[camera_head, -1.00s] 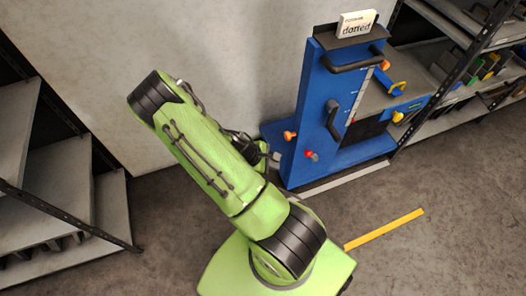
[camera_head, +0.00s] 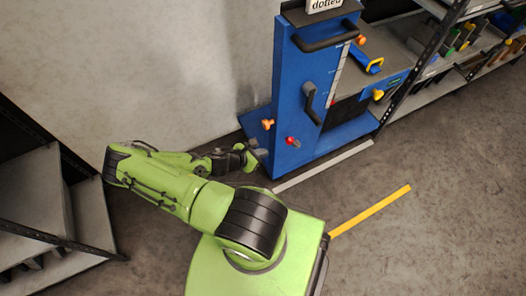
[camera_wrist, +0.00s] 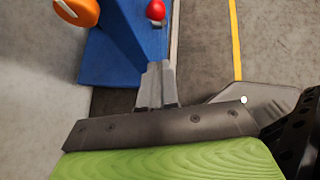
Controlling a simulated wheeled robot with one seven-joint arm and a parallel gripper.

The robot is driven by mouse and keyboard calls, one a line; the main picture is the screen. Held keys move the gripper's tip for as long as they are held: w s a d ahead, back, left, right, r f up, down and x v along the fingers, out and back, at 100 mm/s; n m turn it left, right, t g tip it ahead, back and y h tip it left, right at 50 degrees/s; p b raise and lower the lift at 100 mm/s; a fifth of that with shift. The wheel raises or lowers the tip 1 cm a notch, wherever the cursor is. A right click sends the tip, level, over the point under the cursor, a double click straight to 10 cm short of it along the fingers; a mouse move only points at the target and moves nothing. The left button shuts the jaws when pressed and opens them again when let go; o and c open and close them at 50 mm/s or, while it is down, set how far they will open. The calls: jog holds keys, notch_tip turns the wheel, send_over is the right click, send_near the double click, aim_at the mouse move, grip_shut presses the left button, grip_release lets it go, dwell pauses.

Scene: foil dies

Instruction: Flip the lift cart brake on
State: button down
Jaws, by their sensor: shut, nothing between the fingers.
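The blue lift cart (camera_head: 300,90) stands against the wall with black handles on its mast. Low on it are an orange knob (camera_head: 267,124) and a red-tipped control (camera_head: 291,141). I cannot tell for sure which part is the brake. My gripper (camera_head: 256,156) is low at the cart's left side, small in the head view. In the wrist view its grey fingers (camera_wrist: 155,84) are together and empty, pointing at the cart's blue base (camera_wrist: 110,55). The orange knob (camera_wrist: 78,11) and red knob (camera_wrist: 156,10) are ahead of the fingertips, apart from them.
A yellow floor strip (camera_head: 370,211) lies right of my base. Dark-framed shelving (camera_head: 420,75) stands right of the cart, and more shelving (camera_head: 45,205) stands at left. A white label plate (camera_head: 324,4) tops the cart. The floor at lower right is clear.

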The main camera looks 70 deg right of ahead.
jog(key=s+d+f+b, duration=0.2)
jog(key=s+d+f, duration=0.1)
jog(key=d, duration=0.5)
jog(key=shift+s+f+b, duration=0.15)
jog(key=shift+s+b, duration=0.25)
jog(key=shift+s, duration=0.35)
